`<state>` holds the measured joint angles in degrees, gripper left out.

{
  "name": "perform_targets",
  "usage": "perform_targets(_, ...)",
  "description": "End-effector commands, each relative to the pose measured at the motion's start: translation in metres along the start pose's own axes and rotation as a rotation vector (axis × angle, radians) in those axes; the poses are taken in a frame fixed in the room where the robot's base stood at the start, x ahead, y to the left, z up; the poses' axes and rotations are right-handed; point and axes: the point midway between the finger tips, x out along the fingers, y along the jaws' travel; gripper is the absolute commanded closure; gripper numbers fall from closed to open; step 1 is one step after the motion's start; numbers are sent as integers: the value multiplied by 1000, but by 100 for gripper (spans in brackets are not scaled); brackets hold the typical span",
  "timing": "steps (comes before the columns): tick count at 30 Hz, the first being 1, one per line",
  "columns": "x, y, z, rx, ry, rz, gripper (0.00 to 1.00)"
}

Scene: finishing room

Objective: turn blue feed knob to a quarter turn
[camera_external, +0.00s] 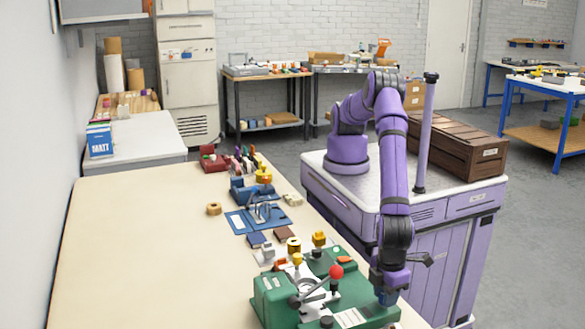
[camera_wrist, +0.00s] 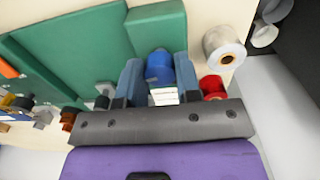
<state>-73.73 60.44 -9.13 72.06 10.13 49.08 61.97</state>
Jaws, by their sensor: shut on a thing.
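The blue feed knob (camera_wrist: 159,66) shows in the wrist view, between the two fingers of my gripper (camera_wrist: 158,84). The fingers are shut on its sides. The knob sits at the edge of the green machine (camera_wrist: 158,30). In the external view the green machine (camera_external: 268,301) stands at the table's near right end, and my gripper (camera_external: 386,292) reaches down at its right side. The knob is hidden there by my gripper. I cannot tell the knob's angle.
A red knob (camera_wrist: 211,86) and a pale roll (camera_wrist: 224,46) are close to the right finger in the wrist view. A lever with a red ball (camera_external: 336,271) rises from the machine. The left of the table (camera_external: 150,250) is clear.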

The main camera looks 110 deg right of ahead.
Motion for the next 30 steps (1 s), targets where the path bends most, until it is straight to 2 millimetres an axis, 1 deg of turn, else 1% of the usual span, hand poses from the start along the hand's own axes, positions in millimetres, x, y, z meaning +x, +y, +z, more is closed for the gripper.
perform_targets(3, -1, -1, 0, 62, 0, -1, 92)
perform_targets(10, -1, -1, 0, 140, -1, -2, 92)
perform_targets(26, -1, -1, 0, 165, -1, -2, 92)
perform_targets(27, -1, -1, 0, 165, -1, -2, 66)
perform_targets(29, -1, -1, 0, 165, -1, -2, 53)
perform_targets(30, -1, -1, 0, 165, -2, -2, 43)
